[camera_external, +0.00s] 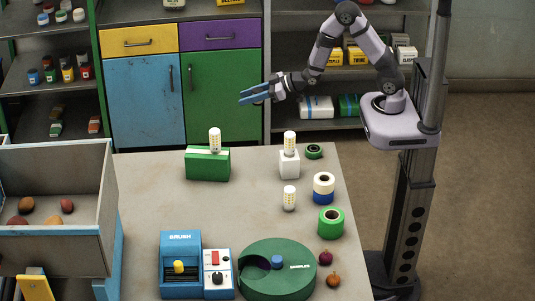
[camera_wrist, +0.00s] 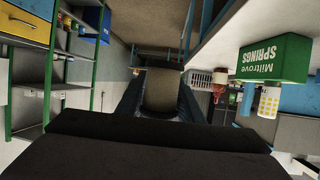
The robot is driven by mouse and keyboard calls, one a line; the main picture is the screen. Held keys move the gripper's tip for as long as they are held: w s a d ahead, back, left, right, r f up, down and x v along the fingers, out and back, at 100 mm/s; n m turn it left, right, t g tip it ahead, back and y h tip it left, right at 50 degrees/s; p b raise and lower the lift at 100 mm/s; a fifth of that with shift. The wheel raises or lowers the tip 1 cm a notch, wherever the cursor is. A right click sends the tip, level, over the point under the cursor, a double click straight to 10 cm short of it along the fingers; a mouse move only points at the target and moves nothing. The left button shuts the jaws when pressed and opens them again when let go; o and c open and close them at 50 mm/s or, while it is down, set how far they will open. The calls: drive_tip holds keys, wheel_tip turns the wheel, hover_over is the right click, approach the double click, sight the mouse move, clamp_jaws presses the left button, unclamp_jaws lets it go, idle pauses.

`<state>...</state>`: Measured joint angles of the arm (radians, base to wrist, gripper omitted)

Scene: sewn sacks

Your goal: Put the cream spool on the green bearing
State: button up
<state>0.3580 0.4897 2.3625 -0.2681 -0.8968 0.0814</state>
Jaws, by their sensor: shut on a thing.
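My gripper (camera_external: 258,94) is raised in the air at the back, in front of the cabinet and well above the table. Its blue fingers point left. In the wrist view a dull tan rounded shape (camera_wrist: 160,92) shows between the fingers; I cannot tell what it is. A cream-white ring, seemingly the cream spool (camera_external: 323,178), lies on a blue ring (camera_external: 323,197) at the table's right side. A dark green ring, likely the green bearing (camera_external: 314,151), lies flat behind it with nothing on it. A larger bright green roll (camera_external: 330,222) stands in front.
A green box (camera_external: 207,164) and a white block (camera_external: 289,165) each carry a yellow-dotted white cylinder; another cylinder (camera_external: 289,198) stands on the table. A blue machine (camera_external: 181,264), a green turntable (camera_external: 277,285) and a bin (camera_external: 52,232) stand forward. The middle table is clear.

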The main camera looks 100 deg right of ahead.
drive_tip(key=s+n+y+p, duration=0.1)
drive_tip(key=s, duration=0.1)
drive_tip(key=s+f+n+y+p, duration=0.1)
drive_tip(key=s+y, duration=0.1)
drive_tip(key=s, duration=0.1)
drive_tip(key=s+a+n+g+y, duration=0.1)
drive_tip(key=s+a+n+y, duration=0.3)
drive_tip(key=a, duration=0.3)
drive_tip(key=s+a+n+g+y, duration=0.2)
drive_tip(key=s+a+n+y, duration=0.15)
drive_tip(key=a, duration=0.25)
drive_tip(key=r+n+g+y, duration=0.2)
drive_tip(key=n+g+y, duration=0.2)
drive_tip(key=n+g, duration=0.15)
hover_over(313, 151)
drive_tip(key=w+a, duration=0.1)
drive_tip(key=shift+a+r, duration=0.25)
drive_tip(key=shift+a, duration=0.15)
drive_tip(key=shift+f, duration=0.1)
drive_tip(key=shift+t, duration=0.35)
drive_tip(key=shift+f+p, duration=0.45)
drive_tip(key=shift+f, duration=4.5)
drive_tip(key=shift+f, duration=0.15)
